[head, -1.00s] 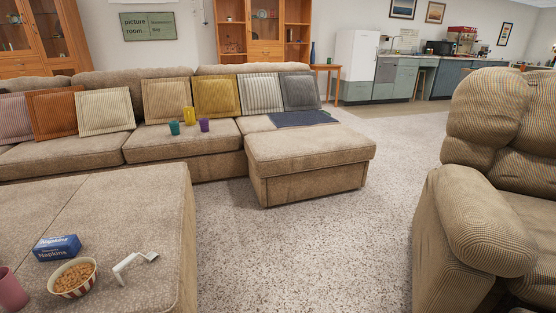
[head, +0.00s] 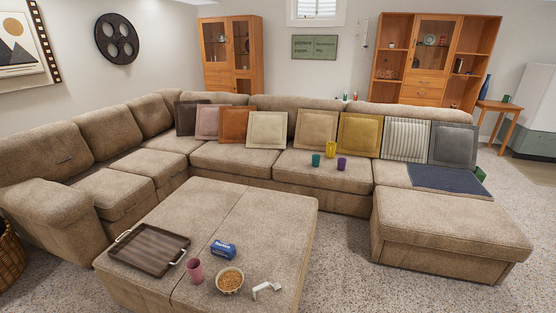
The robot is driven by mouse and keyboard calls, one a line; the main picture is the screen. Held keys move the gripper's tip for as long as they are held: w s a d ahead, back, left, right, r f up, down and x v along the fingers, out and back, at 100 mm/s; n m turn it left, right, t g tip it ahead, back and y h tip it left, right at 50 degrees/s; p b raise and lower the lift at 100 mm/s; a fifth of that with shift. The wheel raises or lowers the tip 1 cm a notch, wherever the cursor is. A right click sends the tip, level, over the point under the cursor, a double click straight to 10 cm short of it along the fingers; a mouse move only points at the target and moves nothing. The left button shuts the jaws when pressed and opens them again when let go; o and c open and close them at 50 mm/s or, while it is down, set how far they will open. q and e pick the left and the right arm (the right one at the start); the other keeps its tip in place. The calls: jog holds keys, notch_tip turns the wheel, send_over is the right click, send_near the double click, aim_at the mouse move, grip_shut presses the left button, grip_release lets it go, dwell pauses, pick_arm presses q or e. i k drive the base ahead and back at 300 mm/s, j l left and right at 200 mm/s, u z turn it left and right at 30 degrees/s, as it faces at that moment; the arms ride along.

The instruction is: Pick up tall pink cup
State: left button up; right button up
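A pink cup (head: 194,271) stands upright on the near part of the large beige ottoman (head: 262,225). It is between a dark wooden tray (head: 150,249) on its left and a bowl of brown snacks (head: 230,281) on its right. More cups stand on the sofa seat: a teal one (head: 316,160), a yellow one (head: 331,149) and a purple one (head: 341,163). Neither of my grippers shows in the head view.
A beige sectional sofa (head: 235,158) wraps the left and far sides of the ottoman. Carpet (head: 345,265) is clear between the ottoman and the chaise (head: 450,228). A wicker basket (head: 10,255) stands at far left.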

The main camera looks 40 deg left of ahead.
aim_at(193, 265)
jog(key=u, duration=2)
jog(key=i+z, duration=0.15)
jog(key=z, duration=0.25)
jog(key=i+j+z, duration=0.15)
jog(key=z, duration=0.25)
jog(key=i+j+z, duration=0.1)
jog(key=z, duration=0.3)
jog(key=j, duration=0.1)
